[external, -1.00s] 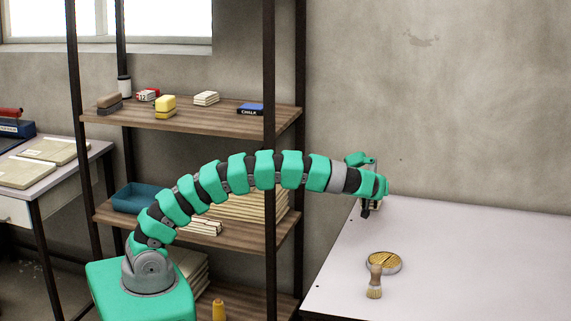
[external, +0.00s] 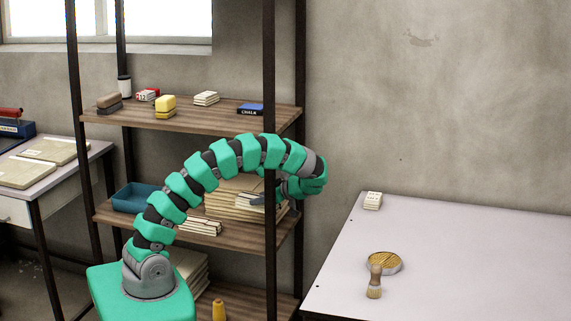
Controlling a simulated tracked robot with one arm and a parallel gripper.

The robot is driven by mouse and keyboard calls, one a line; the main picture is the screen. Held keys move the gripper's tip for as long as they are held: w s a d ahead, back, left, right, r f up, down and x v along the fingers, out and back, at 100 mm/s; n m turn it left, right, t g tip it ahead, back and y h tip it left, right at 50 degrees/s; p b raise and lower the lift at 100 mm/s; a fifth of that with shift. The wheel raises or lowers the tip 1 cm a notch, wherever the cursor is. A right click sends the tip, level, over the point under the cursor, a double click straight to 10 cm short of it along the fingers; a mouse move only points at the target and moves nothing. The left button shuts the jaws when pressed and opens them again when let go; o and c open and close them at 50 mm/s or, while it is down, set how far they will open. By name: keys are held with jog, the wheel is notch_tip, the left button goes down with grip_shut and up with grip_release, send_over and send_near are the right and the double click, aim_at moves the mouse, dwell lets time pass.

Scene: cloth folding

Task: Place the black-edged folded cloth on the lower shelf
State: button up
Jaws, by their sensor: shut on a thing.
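My gripper (external: 268,199) is at the lower shelf (external: 230,240), at the right end of a cream layered stack (external: 228,201). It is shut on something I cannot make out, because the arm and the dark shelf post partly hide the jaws. I cannot tell whether what it holds touches the stack. No cloth can be picked out for certain as the black-edged one. A low pale stack with dark lines (external: 200,227) lies at the front of this shelf. A small white block with dark marks (external: 373,200) sits on the table's far left corner.
The upper shelf (external: 200,119) holds a yellow block, a pale stack, a blue chalk box and other small things. A blue tray (external: 137,198) is left on the lower shelf. The table (external: 480,260) carries a brush (external: 375,284) and a round tin; its right side is clear.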

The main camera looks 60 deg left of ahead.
jog(key=shift+n+g+h, duration=0.7)
jog(key=shift+n, duration=0.1)
jog(key=s, duration=0.1)
jog(key=s+a+f, duration=0.1)
jog(key=s+f, duration=0.1)
jog(key=shift+s+a+f, duration=0.15)
jog(key=shift+a, duration=0.1)
notch_tip(320, 180, down, 8)
jog(key=shift+f+b, duration=0.1)
jog(key=shift+b, duration=1.1)
jog(key=o, duration=1.2)
jog(key=shift+d+r, duration=0.15)
jog(key=shift+r, duration=0.15)
jog(key=p+v, duration=0.3)
jog(key=v, duration=0.8)
jog(key=shift+w+d, duration=0.25)
jog(key=shift+w, duration=0.05)
